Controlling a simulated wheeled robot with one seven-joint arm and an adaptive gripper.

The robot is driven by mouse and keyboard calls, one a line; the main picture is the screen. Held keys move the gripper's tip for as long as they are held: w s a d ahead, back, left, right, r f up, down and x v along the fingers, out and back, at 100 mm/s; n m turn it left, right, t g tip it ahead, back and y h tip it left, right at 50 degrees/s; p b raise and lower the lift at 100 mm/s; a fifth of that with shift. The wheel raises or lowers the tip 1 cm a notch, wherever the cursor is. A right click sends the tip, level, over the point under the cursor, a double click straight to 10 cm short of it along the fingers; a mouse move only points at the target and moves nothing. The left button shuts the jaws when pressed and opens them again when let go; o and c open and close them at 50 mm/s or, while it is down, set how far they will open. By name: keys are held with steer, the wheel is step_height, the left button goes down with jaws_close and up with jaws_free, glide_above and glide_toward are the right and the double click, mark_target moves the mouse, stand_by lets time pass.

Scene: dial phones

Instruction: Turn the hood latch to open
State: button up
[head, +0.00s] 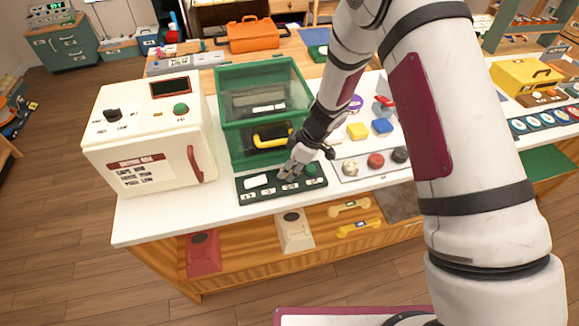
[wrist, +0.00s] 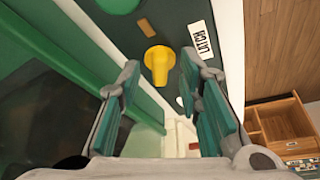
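The hood latch is a yellow knob (wrist: 158,64) on a dark green panel, with a white LATCH label (wrist: 200,41) beside it in the wrist view. My gripper (wrist: 160,80) is open, its two green-padded fingers on either side of the knob; I cannot tell whether they touch it. In the head view my gripper (head: 288,174) is low over the dark green panel (head: 251,194) and hides the latch. Behind it stands the green clear-walled hood (head: 262,72) with a yellow handle (head: 271,136).
A white box oven (head: 140,140) with a red handle stands to the left of the hood. To the right is a panel with coloured knobs (head: 375,161) and several small blocks. Below the white counter, a wooden shelf (head: 290,262) holds phone parts.

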jaws_close()
steer(key=shift+w, duration=0.1)
steer(key=shift+w+f+n+b, duration=0.15)
steer(key=shift+n+b, duration=0.35)
steer(key=shift+b, duration=0.3)
steer(key=shift+g, duration=0.3)
jaws_free()
